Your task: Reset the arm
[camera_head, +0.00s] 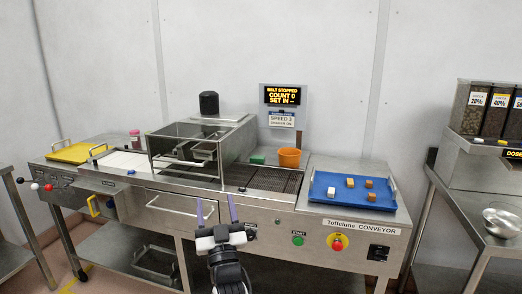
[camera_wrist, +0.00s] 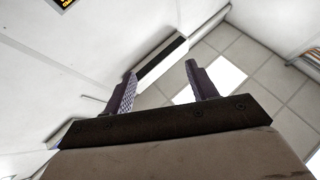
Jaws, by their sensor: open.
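My gripper (camera_head: 217,212) is in front of the conveyor bench in the head view, with its fingers pointing up. Its two purple fingers stand apart with nothing between them. In the wrist view my gripper (camera_wrist: 160,88) is also open and empty, against the ceiling and wall. My arm comes up from the bottom middle of the head view.
The steel conveyor bench (camera_head: 170,205) spans the middle, with a metal hood (camera_head: 190,150) over its belt. A blue tray (camera_head: 322,194) with several small pieces lies at its right end. An orange cup (camera_head: 289,158) stands behind. Dispensers (camera_head: 484,108) stand at right.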

